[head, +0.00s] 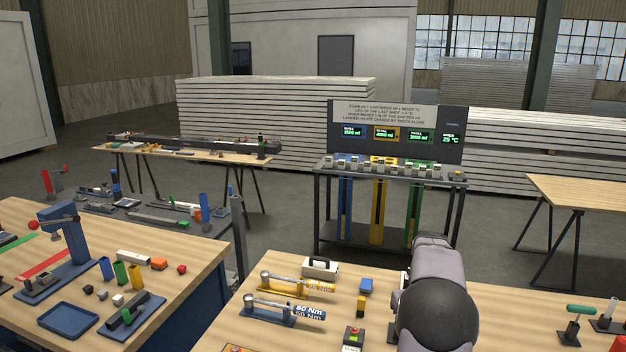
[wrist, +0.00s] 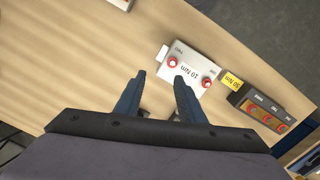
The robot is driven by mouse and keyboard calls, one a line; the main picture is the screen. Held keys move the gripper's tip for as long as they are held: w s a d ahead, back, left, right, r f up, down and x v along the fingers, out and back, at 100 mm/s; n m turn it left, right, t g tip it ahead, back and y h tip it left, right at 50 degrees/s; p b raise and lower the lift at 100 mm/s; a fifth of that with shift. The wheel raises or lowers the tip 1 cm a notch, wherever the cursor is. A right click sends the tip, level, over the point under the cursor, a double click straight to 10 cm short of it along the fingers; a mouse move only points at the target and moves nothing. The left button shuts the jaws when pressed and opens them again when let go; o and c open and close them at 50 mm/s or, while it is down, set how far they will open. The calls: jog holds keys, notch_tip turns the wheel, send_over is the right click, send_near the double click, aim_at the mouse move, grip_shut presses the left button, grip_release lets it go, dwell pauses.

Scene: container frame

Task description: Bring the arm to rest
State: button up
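My gripper (wrist: 158,82) shows in the wrist view with its two dark blue fingers spread apart and nothing between them. It hangs over a wooden table top (wrist: 95,60). Just beyond the fingertips is a white box marked 10 Nm (wrist: 188,70) with two red round parts; I cannot tell whether the right fingertip touches it. In the head view my grey arm (head: 436,290) rises over the front bench (head: 262,340), and its gripper is hidden there.
Two torque tools lie on the front bench, one yellow-handled (head: 284,283) and one blue-handled (head: 283,309). A yellow-labelled dark box (wrist: 258,108) stands right of the white box. A blue tray (head: 68,319) and small blocks occupy the left bench. A display station (head: 395,135) stands behind.

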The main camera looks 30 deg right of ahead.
jog(key=s+a+f+n+b, duration=0.1)
jog(key=a+f+n, duration=0.1)
jog(key=a, duration=1.2)
jog(key=s+a+f+n, duration=0.1)
jog(key=a, duration=1.3)
jog(key=s+a+f+n, duration=0.1)
jog(key=s+a+f, duration=0.2)
jog(key=s+a, duration=0.4)
jog(key=shift+s+a+f+n+t+b, duration=0.15)
jog(key=shift+a+f+n+t+b, duration=0.2)
jog(key=shift+a+b, duration=0.1)
